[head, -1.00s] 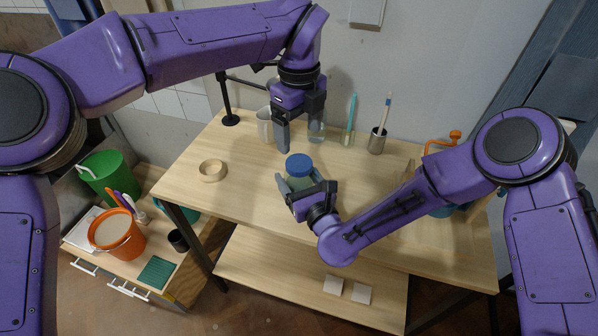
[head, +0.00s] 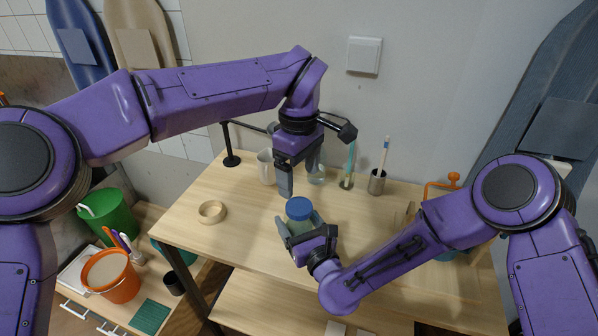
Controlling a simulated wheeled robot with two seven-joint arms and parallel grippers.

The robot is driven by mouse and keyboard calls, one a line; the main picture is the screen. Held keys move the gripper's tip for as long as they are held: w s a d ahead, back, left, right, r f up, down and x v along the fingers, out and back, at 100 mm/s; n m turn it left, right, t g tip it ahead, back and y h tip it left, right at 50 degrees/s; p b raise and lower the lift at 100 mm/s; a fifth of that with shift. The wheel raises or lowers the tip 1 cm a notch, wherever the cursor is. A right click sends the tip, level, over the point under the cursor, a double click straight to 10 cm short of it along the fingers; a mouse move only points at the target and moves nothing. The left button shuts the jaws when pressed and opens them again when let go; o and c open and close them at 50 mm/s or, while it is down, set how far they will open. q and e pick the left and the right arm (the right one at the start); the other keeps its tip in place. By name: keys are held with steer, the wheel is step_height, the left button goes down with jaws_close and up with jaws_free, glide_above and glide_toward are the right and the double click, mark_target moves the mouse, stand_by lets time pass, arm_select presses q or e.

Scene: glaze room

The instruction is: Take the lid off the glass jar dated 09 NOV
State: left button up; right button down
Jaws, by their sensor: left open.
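A glass jar (head: 300,226) with a round blue lid (head: 299,208) is upright at the middle front of the table. My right gripper (head: 300,228) has a finger on either side of the jar body and appears to hold it. Its palm hides the lower jar, and no date can be read. Whether the jar touches the table is hidden. My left gripper (head: 299,180) is open and empty, pointing down. Its near fingertip shows just above and left of the lid in the picture, without clear contact.
Behind stand a pale mug (head: 266,168), a clear glass vessel (head: 316,174) and a metal cup with a brush (head: 377,182). A tan ring (head: 212,212) lies on the left of the wooden table (head: 200,250). An orange bucket (head: 110,278) stands lower left. The table's left part is mostly clear.

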mark_target(299, 206)
arm_select(q)
steer(key=m, duration=0.5)
steer(key=shift+m, duration=0.3)
steer(key=m, duration=0.4)
step_height(299, 206, down, 8)
